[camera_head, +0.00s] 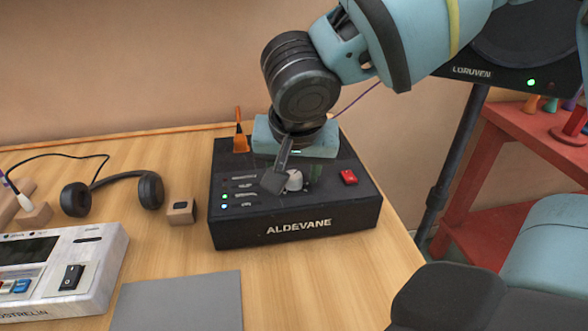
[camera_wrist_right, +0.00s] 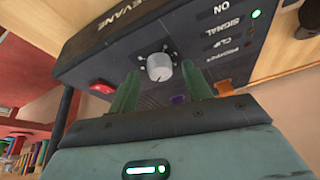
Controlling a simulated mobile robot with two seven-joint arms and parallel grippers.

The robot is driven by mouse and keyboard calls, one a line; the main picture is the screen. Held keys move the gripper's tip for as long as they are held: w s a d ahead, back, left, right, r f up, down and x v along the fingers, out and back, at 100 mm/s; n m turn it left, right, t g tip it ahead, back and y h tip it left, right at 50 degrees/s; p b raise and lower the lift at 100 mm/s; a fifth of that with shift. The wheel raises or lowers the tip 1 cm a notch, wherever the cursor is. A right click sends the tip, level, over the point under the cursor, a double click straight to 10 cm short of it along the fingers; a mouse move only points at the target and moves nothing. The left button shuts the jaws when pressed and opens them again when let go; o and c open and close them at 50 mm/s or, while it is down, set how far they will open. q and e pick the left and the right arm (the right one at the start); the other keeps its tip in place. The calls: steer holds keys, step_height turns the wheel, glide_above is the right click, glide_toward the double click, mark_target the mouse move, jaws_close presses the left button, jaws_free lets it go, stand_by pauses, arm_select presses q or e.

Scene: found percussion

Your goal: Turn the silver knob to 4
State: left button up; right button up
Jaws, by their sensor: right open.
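The silver knob (camera_head: 294,181) is on the top face of the black ALDEVANE box (camera_head: 326,222). In the right wrist view the knob (camera_wrist_right: 160,67) shows whole, with small marks around it; its numbers are too small to read. My right gripper (camera_head: 293,175) reaches down over the box from above. In the right wrist view its two green fingers (camera_wrist_right: 162,88) are apart and empty, with the knob seen between and just beyond their tips. Whether they touch the knob I cannot tell. My left gripper is not in view.
On the box are a red switch (camera_head: 348,177), an orange lever (camera_head: 240,138) and lit green and blue lights. Headphones (camera_head: 150,190), a small wooden block (camera_head: 181,210), a grey mat (camera_head: 178,302) and a white device (camera_head: 100,262) lie left. A speaker stand and red shelf (camera_head: 530,130) stand right.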

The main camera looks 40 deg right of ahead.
steer(key=p+v, duration=0.1)
steer(key=v, duration=0.6)
steer(key=shift+s+r, duration=0.1)
steer(key=shift+r, duration=0.05)
stand_by(0.3)
